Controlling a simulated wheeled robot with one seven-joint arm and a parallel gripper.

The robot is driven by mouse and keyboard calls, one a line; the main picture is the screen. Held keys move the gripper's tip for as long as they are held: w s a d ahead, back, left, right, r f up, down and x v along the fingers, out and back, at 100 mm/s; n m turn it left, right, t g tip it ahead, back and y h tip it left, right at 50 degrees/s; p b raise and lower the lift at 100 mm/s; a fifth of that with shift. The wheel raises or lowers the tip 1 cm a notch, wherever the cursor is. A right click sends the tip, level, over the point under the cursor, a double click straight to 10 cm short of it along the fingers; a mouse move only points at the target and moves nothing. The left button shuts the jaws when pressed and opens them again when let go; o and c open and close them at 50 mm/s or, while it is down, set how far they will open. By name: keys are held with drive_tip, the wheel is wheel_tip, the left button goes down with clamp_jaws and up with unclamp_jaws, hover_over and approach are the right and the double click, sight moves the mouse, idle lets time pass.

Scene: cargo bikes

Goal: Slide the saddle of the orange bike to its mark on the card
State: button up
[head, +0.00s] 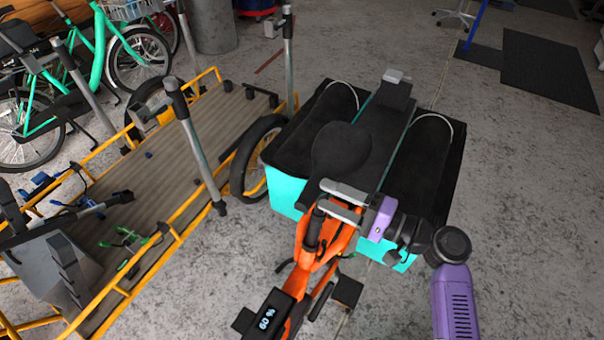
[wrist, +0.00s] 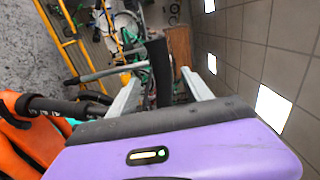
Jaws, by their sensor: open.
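The orange bike (head: 322,250) stands in front of me at the lower middle of the head view. Its frame also shows at the left of the wrist view (wrist: 18,135). In the wrist view a dark upright shape, apparently the saddle, shows between the fingers (wrist: 162,76). I cannot tell whether they touch it. The saddle's underside is hidden, and I cannot make out a card or its mark.
Teal boxes with black tops (head: 284,196) flank the bike behind the saddle. A yellow-framed cargo bike (head: 150,262) stands close at the left.

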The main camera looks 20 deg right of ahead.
drive_tip(key=shift+w+r, duration=0.2)
drive_tip(key=shift+p+x, duration=0.6)
drive_tip(key=shift+x, duration=3)
drive_tip(key=shift+a+f, duration=0.1)
clamp_jaws()
